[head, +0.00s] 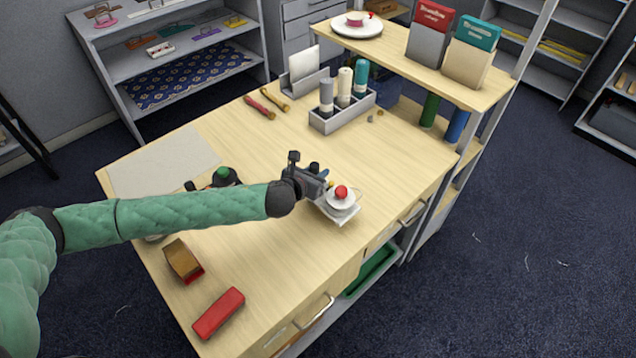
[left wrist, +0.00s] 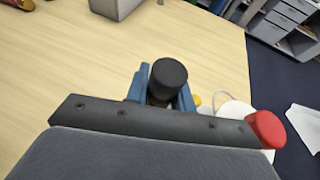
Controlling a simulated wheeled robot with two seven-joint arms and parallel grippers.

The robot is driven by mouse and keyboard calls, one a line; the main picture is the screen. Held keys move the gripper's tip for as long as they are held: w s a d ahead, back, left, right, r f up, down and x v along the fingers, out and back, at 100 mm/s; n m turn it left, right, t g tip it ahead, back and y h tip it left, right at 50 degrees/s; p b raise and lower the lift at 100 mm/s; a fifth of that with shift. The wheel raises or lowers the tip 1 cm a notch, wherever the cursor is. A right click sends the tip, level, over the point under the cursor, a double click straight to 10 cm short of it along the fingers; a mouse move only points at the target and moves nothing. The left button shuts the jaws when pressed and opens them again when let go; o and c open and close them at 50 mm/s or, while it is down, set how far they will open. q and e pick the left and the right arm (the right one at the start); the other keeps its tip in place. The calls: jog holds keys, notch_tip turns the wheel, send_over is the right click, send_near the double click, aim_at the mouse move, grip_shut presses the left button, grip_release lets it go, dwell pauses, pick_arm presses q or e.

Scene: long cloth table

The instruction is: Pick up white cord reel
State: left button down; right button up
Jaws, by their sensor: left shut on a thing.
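The white cord reel (head: 340,209) has a red knob on top and sits on a pale square plate near the table's right edge. Its white disc (left wrist: 236,110) and red knob show at the right in the left wrist view, partly hidden by my gripper. My left gripper (head: 322,181) is at the reel's left side. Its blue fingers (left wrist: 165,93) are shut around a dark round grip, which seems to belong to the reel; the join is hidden. Whether the reel is clear of the table I cannot tell. My right gripper is in neither view.
A dark reel with a green knob (head: 222,174) stands left, behind my arm. A brown block (head: 181,258) and a red block (head: 218,313) lie at the front.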

pick_arm(q)
jog(key=s+d+r, duration=0.1)
jog(key=d+r+b, duration=0.1)
jog(key=d, duration=0.1)
jog(key=s+d+r+b, duration=0.1)
jog(key=shift+s+d, duration=0.3)
jog(key=shift+d, duration=0.1)
jog(key=s+d+r+b, duration=0.2)
jog(key=s+d+r, duration=0.1)
jog(key=d+r, duration=0.1)
jog(key=shift+d+r, duration=0.15)
jog(key=shift+d, duration=0.6)
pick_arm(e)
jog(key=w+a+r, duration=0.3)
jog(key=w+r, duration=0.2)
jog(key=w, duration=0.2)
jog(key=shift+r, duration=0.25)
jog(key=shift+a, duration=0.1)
